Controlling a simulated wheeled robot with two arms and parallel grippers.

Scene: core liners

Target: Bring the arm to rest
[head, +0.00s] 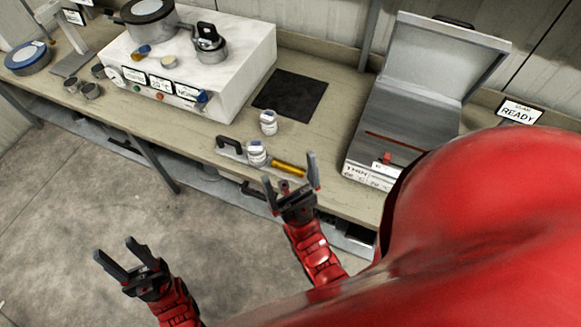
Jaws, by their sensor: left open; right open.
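My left gripper (121,258) is open and empty, held over the bare floor in front of the bench. My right gripper (290,181) is open and empty, near the bench's front edge. Its fingers lie in the picture just below a small tray (232,150) with a dark handle. A white jar (257,153) and a yellow cylinder (289,167) are on or by that tray. From this view I cannot tell the height of the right gripper above the bench. Both red forearms are in view.
The bench (330,130) carries a white box-shaped unit (240,75) with pots on top, a dark mat (290,95), another white jar (268,122), and an open-lidded grey machine (405,120). A READY sign (520,111) stands at right. The concrete floor (80,210) at left is clear.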

